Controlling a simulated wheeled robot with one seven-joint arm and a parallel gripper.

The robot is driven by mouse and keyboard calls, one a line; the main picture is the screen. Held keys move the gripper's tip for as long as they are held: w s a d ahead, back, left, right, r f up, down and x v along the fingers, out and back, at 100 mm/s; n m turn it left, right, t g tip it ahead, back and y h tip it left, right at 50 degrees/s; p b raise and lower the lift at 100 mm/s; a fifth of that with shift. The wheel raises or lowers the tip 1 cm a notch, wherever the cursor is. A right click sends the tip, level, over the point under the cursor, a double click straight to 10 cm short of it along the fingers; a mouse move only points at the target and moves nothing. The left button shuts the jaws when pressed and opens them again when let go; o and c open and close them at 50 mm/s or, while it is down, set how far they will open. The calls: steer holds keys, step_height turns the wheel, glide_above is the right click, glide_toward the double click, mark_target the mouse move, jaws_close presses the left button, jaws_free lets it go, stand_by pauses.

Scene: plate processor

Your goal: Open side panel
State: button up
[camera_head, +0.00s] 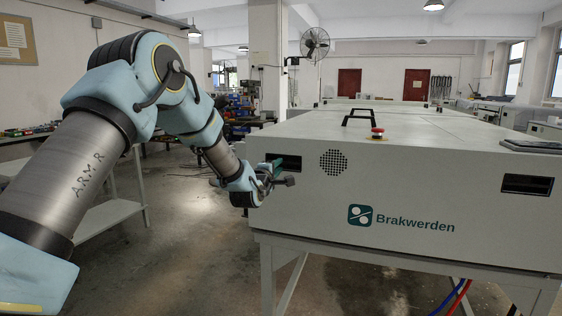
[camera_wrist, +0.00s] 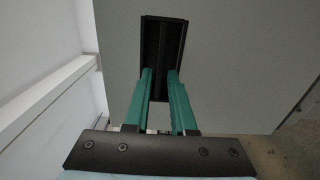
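The plate processor (camera_head: 390,180) is a large pale box with a "Brakwerden" logo on its front. Its front panel (camera_head: 320,208) has a black recessed handle slot (camera_head: 291,163) at the upper left and another black slot (camera_head: 527,186) at the right. My gripper (camera_head: 275,171) is at the left slot. In the wrist view, the slot (camera_wrist: 163,32) lies straight ahead of my gripper (camera_wrist: 160,73). The two green fingers are parallel with a gap between them, and nothing shows between them. Their tips overlap the slot's lower part; I cannot tell whether they touch inside. The panel looks closed.
A black handle (camera_head: 359,117) and a red emergency button (camera_head: 377,132) are on the machine's top. A metal frame (camera_head: 400,252) supports the machine. A workbench (camera_head: 110,212) stands at the left behind my arm. Open floor (camera_head: 185,250) lies between them.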

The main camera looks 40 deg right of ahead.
mark_target(283, 163)
steer(key=shift+p+x, duration=0.55)
steer(key=shift+x, duration=2.1)
steer(key=shift+s, duration=0.1)
steer(key=shift+c, duration=0.3)
jaws_close()
